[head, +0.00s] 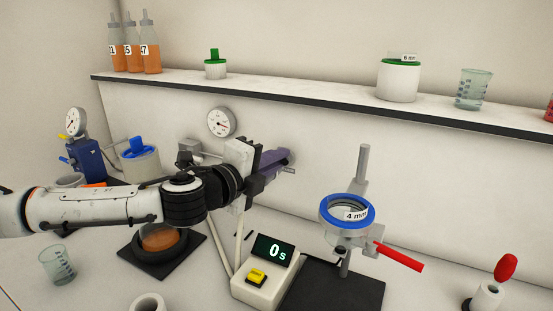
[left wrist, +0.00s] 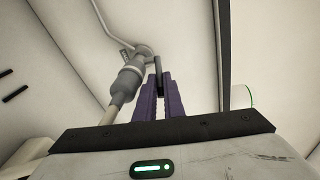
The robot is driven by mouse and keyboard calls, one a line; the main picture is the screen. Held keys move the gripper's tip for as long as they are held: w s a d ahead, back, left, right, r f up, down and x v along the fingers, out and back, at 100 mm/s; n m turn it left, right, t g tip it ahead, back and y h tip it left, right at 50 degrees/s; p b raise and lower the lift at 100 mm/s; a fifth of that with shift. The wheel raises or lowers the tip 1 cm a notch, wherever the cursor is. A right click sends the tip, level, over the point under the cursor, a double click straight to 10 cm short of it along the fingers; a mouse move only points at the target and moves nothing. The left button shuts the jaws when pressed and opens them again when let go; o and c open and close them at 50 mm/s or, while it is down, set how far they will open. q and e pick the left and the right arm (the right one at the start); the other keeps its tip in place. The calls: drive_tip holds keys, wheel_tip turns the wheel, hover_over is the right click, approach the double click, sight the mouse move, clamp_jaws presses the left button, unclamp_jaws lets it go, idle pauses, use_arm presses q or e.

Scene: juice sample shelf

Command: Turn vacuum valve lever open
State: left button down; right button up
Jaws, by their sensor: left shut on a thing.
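My left gripper (head: 284,160) reaches in from the left to the back wall, beneath the shelf. In the left wrist view its purple fingers (left wrist: 160,92) are closed on a thin dark lever (left wrist: 158,72), the vacuum valve lever as far as I can tell. The lever stands up between the fingertips. The grey valve body (left wrist: 130,80) with a pale tube is just left of the fingers there. In the head view the fingers hide the lever; only a grey stub (head: 288,171) shows beside them. My right gripper is not in view.
Below are a timer reading 0 (head: 268,277), a stand with a blue ring (head: 328,213) and red handle (head: 398,257), and a dish (head: 158,237) of orange liquid. A round gauge (head: 221,122) is on the wall. The shelf (head: 290,93) overhangs the gripper.

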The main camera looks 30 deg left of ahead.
use_arm(q)
drive_tip(key=shift+d, duration=0.1)
drive_tip(key=c, duration=2.1)
unclamp_jaws()
drive_tip(key=shift+w, duration=0.1)
